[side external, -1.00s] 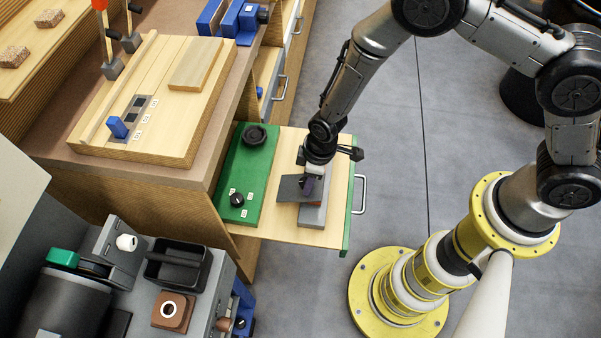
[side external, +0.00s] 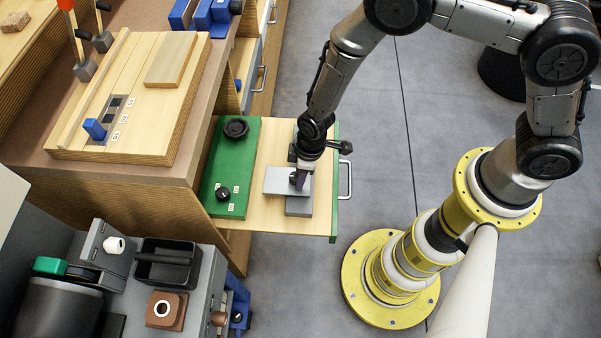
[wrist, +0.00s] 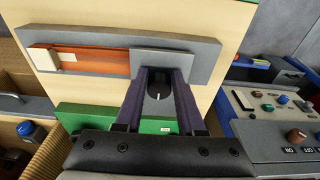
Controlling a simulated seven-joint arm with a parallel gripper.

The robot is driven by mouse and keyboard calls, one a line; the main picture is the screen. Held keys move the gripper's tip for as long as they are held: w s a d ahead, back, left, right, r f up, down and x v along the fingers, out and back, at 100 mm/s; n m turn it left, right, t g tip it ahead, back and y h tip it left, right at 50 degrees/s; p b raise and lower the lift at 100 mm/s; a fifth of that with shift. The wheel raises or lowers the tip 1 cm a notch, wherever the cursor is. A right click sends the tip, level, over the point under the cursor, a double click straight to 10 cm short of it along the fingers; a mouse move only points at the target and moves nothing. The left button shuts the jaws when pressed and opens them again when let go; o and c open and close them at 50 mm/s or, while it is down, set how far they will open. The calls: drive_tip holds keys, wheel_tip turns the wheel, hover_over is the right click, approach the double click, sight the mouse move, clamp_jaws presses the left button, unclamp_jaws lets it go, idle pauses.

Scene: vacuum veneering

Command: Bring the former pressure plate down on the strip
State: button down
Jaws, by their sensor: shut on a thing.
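My gripper (side external: 300,180) is shut on the grey pressure plate (side external: 275,181), above the pull-out board. The plate looks roughly level and sticks out left past the long grey former (side external: 299,208). In the wrist view the purple fingers (wrist: 161,75) reach to the plate (wrist: 205,65), which covers the right part of the former (wrist: 85,40). The reddish-brown strip (wrist: 105,62) shows along the former to the left of the plate, with a cream block (wrist: 44,58) at its left end. The gap between plate and strip cannot be judged.
A green panel (side external: 233,160) with a black handwheel (side external: 236,128) and a dark knob (side external: 223,194) lies left of the former. A wooden bench board (side external: 130,95) stands higher at the left. Grey machinery (side external: 195,290) fills the lower left.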

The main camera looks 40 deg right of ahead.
drive_tip(key=shift+s+d+f, duration=0.3)
drive_tip(key=shift+f, duration=0.05)
drive_tip(key=c, duration=0.6)
unclamp_jaws()
drive_tip(key=shift+o, duration=0.5)
drive_tip(key=shift+a, duration=0.1)
drive_tip(key=shift+s, duration=0.1)
drive_tip(key=shift+r, duration=0.1)
wheel_tip(320, 180, up, 14)
drive_tip(key=d, duration=0.1)
drive_tip(key=shift+s, duration=0.25)
